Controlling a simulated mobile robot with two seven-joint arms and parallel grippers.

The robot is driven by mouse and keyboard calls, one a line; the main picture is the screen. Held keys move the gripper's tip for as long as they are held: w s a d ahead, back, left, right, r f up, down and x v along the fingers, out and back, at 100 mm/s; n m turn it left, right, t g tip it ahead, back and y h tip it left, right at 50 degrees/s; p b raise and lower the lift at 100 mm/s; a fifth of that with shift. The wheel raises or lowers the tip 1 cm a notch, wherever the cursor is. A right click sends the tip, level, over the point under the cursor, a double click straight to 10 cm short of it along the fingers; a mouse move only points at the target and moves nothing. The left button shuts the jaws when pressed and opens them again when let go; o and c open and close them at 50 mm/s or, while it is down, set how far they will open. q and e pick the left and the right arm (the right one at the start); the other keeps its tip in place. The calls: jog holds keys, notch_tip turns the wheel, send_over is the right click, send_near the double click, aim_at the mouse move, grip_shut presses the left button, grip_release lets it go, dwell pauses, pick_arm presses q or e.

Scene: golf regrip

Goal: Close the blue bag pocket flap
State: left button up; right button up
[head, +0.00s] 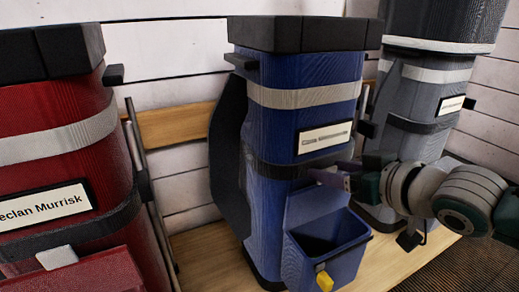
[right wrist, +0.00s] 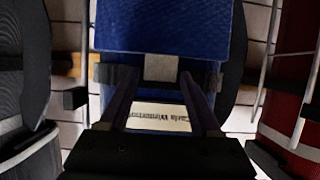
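The blue bag (head: 300,110) stands upright in the middle of the head view. Its front pocket (head: 330,262) is open at the top, and the flap (head: 314,203) stands raised behind the opening. A yellow tab (head: 324,280) is on the pocket front. My right gripper (head: 328,177) reaches in from the right, close to the flap's upper edge. In the right wrist view its fingers (right wrist: 160,88) are apart, with the blue flap (right wrist: 175,30) and its grey tab (right wrist: 161,68) ahead; contact cannot be told. My left gripper is not in view.
A red bag (head: 65,115) stands at the left and a grey bag (head: 425,100) at the right, behind my right arm. A wooden bench (head: 205,250) is under the bags, with a white plank wall (head: 165,45) behind. Some floor shows at lower right.

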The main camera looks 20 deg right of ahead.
grip_shut()
dwell(1.1)
